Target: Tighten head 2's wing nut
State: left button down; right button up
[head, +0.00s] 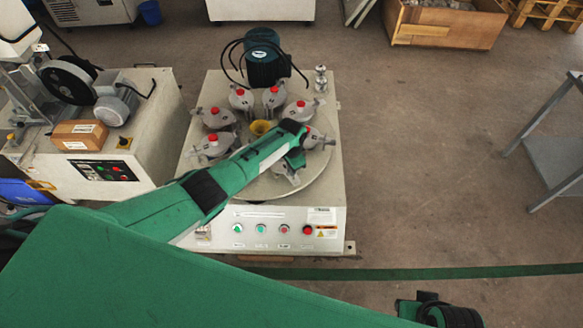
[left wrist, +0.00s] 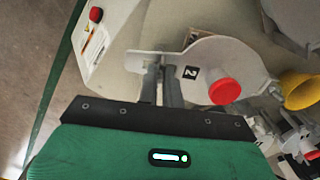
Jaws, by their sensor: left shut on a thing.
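Head 2 is a grey rounded body with a red cap and a black label "2" (left wrist: 190,72) in the left wrist view. In the head view, a grey head (head: 285,172) at the turntable's front, partly under my left arm, appears to be the same one. My left gripper (left wrist: 168,88) has its two dark fingers close together at the flat side of head 2, shut on a small part there. The wing nut is hidden or too small to make out between the fingers. My left gripper (head: 297,155) also shows in the head view. Black parts of my right gripper (head: 440,312) show at the bottom right edge.
Several other red-capped heads (head: 241,97) ring the round turntable. A yellow funnel (head: 261,128) stands at its middle. A dark motor (head: 262,58) with cables is behind. The front panel (head: 270,228) has several buttons. A second machine (head: 150,130) stands left. Floor on the right is open.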

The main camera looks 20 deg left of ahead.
dwell(0.4)
pick_arm(q)
jog(key=c, duration=1.6)
grip_release()
jog(key=shift+o, duration=0.2)
